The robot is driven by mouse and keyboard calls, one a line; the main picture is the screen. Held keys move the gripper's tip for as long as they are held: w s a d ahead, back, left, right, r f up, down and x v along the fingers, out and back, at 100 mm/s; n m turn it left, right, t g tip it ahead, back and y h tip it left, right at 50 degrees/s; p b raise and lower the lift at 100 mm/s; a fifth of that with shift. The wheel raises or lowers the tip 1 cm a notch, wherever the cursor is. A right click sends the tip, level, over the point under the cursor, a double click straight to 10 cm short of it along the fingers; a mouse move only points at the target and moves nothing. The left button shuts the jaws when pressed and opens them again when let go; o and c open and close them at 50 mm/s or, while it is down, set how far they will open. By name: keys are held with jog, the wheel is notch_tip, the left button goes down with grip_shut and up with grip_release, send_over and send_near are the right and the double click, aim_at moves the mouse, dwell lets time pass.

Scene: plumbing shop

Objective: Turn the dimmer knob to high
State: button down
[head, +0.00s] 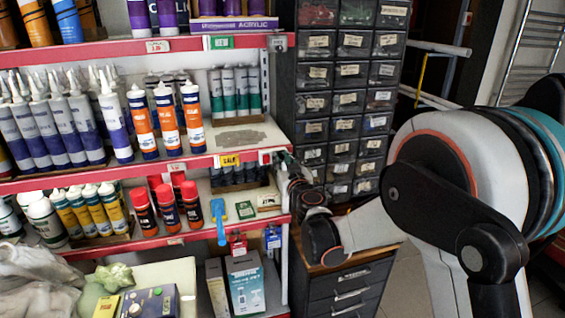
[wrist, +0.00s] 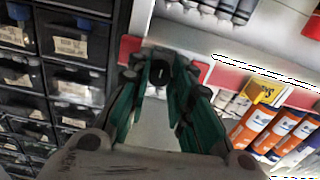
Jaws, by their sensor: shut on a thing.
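The dimmer knob (wrist: 161,73) is a small dark round knob with a pale mark. It shows in the wrist view between my fingertips, on a pale mount at the end of a red shelf edge. My gripper (wrist: 161,82) has green-padded fingers, one on each side of the knob, and is shut on it. In the head view my gripper (head: 284,160) reaches the right end of the middle shelf edge, and the knob itself is hidden or too small to make out there.
Red-edged shelves (head: 110,180) with tubes and cans fill the left. A dark drawer cabinet (head: 340,100) stands right behind my gripper. A wooden-topped drawer unit (head: 350,285) is below my wrist. A box with small knobs (head: 150,302) lies at the bottom left.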

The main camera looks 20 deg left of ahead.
jog(key=shift+m, duration=0.3)
jog(key=c, duration=1.7)
grip_release()
jog(key=v, duration=1.2)
jog(key=shift+f, duration=0.1)
